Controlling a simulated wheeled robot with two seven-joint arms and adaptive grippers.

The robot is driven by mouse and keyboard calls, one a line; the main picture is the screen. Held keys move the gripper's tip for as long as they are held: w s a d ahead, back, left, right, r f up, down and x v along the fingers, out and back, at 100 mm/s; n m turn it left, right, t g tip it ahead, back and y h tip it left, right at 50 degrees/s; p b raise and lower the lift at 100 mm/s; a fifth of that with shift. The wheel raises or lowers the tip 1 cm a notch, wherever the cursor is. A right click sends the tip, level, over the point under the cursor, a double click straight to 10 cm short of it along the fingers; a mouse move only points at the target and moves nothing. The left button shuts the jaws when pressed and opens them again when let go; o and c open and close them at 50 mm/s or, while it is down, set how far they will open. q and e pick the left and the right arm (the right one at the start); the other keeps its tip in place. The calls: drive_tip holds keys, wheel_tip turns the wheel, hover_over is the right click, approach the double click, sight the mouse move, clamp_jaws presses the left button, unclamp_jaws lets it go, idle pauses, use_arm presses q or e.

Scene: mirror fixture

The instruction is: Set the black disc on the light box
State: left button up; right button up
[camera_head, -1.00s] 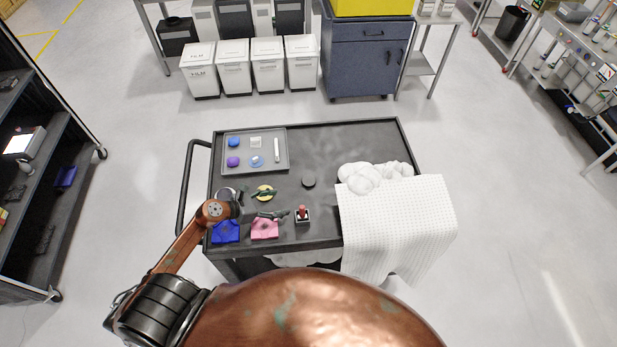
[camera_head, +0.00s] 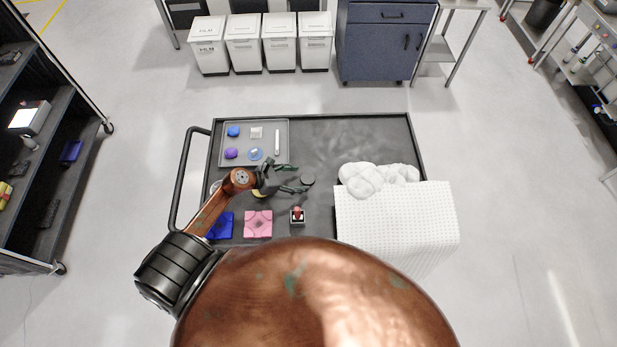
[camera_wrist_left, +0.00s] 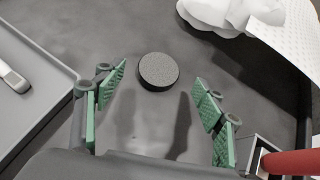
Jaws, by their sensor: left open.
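The black disc (camera_head: 308,180) lies flat on the dark trolley top, right of the tray. In the left wrist view the disc (camera_wrist_left: 158,71) sits between the lines of my green-padded fingers, just ahead of their tips. My left gripper (camera_head: 291,179) is open and empty, low over the trolley and close to the disc. No light box is clearly identifiable. A small pale-rimmed box with a red part (camera_head: 297,215) stands near the trolley's front, and a device with a bright white face (camera_head: 28,116) sits on the left shelf. My right gripper is not in view.
The grey tray (camera_head: 284,131) holds several small items. Blue (camera_head: 221,226) and pink (camera_head: 258,224) pieces lie at the front left. The trolley's back right is clear.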

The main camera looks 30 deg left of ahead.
sight(308, 178)
use_arm(q)
drive_tip(key=x, duration=0.2)
drive_tip(key=shift+w+f, duration=0.15)
drive_tip(key=shift+w, duration=0.15)
drive_tip(key=shift+w+d+f, duration=0.1)
drive_tip(key=shift+d+f, duration=0.1)
drive_tip(key=shift+f, duration=0.05)
drive_tip(key=c, duration=1.3)
drive_tip(key=shift+c, duration=0.6)
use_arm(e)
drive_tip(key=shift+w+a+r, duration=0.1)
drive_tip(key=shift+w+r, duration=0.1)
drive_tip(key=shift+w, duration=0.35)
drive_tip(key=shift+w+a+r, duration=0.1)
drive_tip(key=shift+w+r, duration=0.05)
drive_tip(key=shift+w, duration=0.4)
